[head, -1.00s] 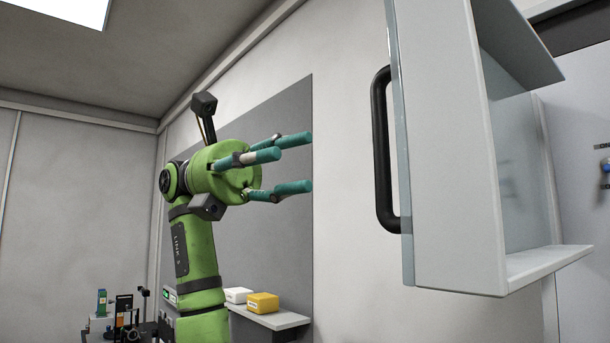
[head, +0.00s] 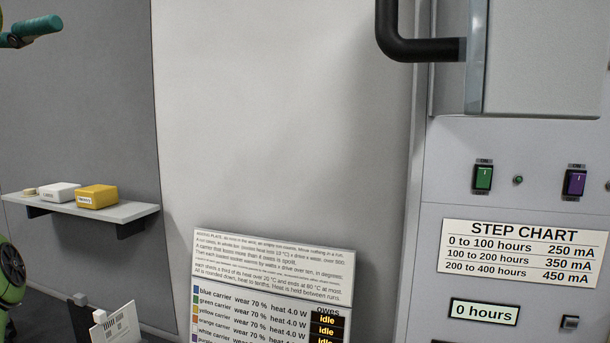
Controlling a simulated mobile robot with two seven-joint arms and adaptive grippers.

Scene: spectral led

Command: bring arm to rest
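A teal fingertip of my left gripper (head: 36,27) shows at the top left corner of the head view, raised above the height of the wall shelf. The rest of the gripper is cut off by the frame edge, so its opening cannot be judged. It appears to be in free air, with nothing seen in it. A green part of my arm (head: 10,272) shows at the lower left edge. My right gripper is not in view.
A wall shelf (head: 140,211) holds a white box (head: 58,192) and a yellow box (head: 97,196). A text board (head: 272,265) is at bottom centre.

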